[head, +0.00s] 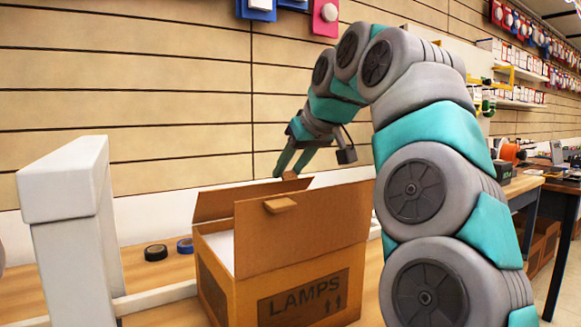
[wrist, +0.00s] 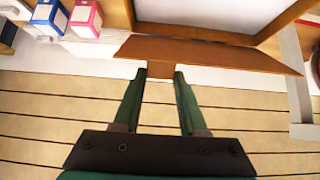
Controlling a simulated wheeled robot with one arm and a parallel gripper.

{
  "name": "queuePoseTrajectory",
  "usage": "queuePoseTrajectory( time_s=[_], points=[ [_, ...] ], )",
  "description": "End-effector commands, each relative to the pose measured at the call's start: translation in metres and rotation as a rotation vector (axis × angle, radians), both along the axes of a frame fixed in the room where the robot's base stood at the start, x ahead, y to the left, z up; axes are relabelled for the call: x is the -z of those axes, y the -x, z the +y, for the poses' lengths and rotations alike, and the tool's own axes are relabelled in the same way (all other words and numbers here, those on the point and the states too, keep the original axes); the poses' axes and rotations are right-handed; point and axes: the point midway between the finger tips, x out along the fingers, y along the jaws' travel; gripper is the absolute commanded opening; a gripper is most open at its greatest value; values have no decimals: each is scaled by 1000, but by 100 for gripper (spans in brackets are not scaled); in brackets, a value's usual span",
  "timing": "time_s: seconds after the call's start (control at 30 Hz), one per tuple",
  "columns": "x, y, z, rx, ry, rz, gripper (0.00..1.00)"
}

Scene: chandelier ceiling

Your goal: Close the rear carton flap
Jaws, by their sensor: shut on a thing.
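A brown cardboard carton (head: 292,290) marked LAMPS stands on the wooden bench. Its front flap (head: 300,232), with a small tab (head: 280,204), stands up and hides part of the inside. The rear flap (head: 225,201) rises behind it, partly hidden; it also shows in the wrist view (wrist: 210,52), tilted outward from the carton opening. My gripper (head: 290,174) reaches down behind the carton. In the wrist view its two green fingers (wrist: 160,75) are shut on the rear flap's tab (wrist: 158,92), one on each side.
A white post structure (head: 75,210) stands left of the carton. A black tape roll (head: 155,252) and a blue one (head: 185,245) lie on the bench between them. A slatted wall (head: 150,100) rises close behind the bench.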

Motion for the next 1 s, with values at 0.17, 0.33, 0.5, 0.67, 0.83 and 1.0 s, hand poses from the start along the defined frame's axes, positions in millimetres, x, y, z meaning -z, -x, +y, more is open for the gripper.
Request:
queuePoseTrajectory(
  time_s=[0.17, 0.33, 0.5, 0.67, 0.83, 1.0],
  points=[
    [2, 3, -3, -1, -1, 0, 0],
    [10, 9, -7, 0, 2, 5, 0],
    [11, 11, -7, 0, 1, 7, 0],
    [11, 10, -7, 1, 2, 6, 0],
    [10, 10, -7, 1, 0, 5, 60],
    [9, 10, -7, 1, 0, 4, 72]
  ],
)
